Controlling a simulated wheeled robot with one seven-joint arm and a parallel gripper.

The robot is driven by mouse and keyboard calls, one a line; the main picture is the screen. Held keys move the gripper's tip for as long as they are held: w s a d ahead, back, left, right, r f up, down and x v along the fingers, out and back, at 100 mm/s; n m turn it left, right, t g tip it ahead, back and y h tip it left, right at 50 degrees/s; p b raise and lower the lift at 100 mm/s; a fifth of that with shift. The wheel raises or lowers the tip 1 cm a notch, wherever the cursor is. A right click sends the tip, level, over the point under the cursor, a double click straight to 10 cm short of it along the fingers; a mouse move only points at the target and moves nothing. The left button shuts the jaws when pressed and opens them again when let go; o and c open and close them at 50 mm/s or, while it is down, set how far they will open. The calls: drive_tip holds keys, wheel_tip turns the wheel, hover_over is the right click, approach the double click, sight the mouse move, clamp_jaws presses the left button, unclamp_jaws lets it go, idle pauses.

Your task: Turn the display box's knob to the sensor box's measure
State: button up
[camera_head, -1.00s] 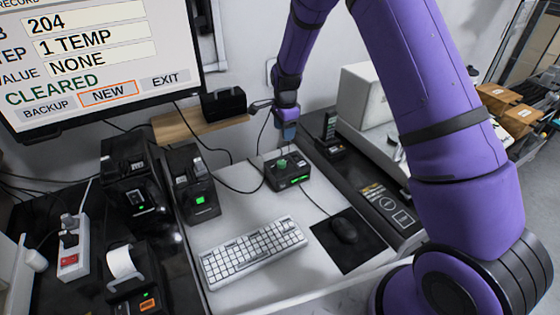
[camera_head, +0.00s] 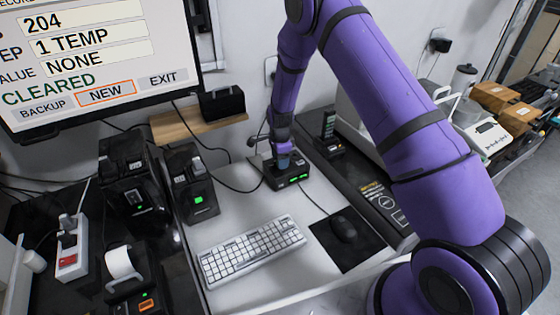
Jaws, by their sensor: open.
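A low black box (camera_head: 292,182) with a lit green front stands at the back of the white desk mat. In the earlier view it carries a green knob on top. My gripper (camera_head: 284,160) is directly over this box, pointing down, and hides the knob. It is open; whether its fingers are around or just above the knob is not clear. Two taller black devices stand to the left, one with a bright green light (camera_head: 200,192) and one with a small display (camera_head: 130,180). I cannot tell which is the sensor box, and no reading is legible.
A monitor (camera_head: 100,60) at upper left shows "1 TEMP", "NONE" and "CLEARED". A wooden shelf (camera_head: 190,124) is behind.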

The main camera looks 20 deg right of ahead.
drive_tip(key=shift+f, duration=0.65)
drive_tip(key=c, duration=0.9)
drive_tip(key=shift+c, duration=0.2)
